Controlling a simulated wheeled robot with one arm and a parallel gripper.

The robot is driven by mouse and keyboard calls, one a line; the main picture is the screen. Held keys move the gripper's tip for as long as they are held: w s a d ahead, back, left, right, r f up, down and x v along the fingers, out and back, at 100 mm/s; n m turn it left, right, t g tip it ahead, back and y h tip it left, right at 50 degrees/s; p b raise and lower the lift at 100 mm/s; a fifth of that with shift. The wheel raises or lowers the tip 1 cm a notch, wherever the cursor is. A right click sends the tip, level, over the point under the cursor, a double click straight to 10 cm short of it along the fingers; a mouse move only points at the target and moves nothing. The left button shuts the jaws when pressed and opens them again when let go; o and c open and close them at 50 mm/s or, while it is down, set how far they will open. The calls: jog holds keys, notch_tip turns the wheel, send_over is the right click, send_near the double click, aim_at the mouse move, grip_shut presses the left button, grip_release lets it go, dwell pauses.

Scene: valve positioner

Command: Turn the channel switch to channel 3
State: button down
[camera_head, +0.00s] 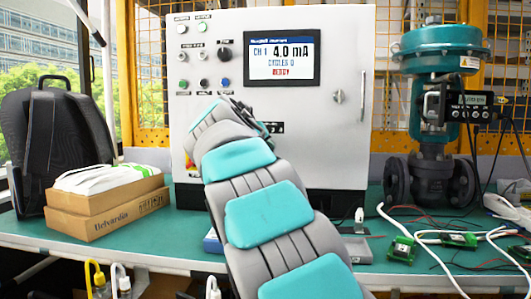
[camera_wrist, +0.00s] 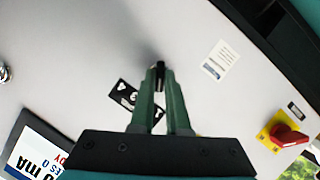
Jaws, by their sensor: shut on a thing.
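The grey control cabinet (camera_head: 330,150) stands on the bench. Its screen (camera_head: 281,59) reads CH 1, 4.0 mA, CYCLES 0, READY. My gripper (camera_wrist: 160,72) shows in the wrist view with its green fingers together at a small dark knob (camera_wrist: 160,66) on the cabinet face, shut on it. This looks like the channel switch; its pointer direction cannot be read. A black plate with white marks (camera_wrist: 124,96) lies beside the fingers, partly covered by them. In the head view my arm hides the knob and most of the gripper.
A red rotary switch on a yellow plate (camera_wrist: 286,137) is on the cabinet. Another black knob (camera_head: 225,54) and several buttons sit upper left on the panel. A valve (camera_head: 434,130), loose wires and green boards (camera_head: 401,248) are right; boxes (camera_head: 107,213) and a backpack (camera_head: 55,130) left.

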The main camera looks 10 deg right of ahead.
jog(key=shift+s+d+r+m+t+y+b, duration=0.1)
jog(key=shift+m+t+y+b, duration=0.1)
jog(key=shift+m+y+b, duration=0.75)
jog(key=shift+w+d+f+m+t+y+b, duration=0.15)
jog(key=shift+m+y+b, duration=0.45)
jog(key=shift+m+b, duration=0.7)
jog(key=shift+s+d+r+m+t+y+b, duration=0.15)
jog(key=shift+m+t+y+b, duration=0.1)
jog(key=shift+m+y+b, duration=0.8)
jog(key=shift+a+h, duration=0.1)
jog(key=shift+h, duration=0.2)
jog(key=c, duration=0.9)
grip_release()
jog(key=shift+s, duration=0.1)
jog(key=v, duration=0.7)
jog(key=shift+s+b, duration=0.25)
jog(key=shift+b, duration=0.2)
jog(key=shift+a+r, duration=0.1)
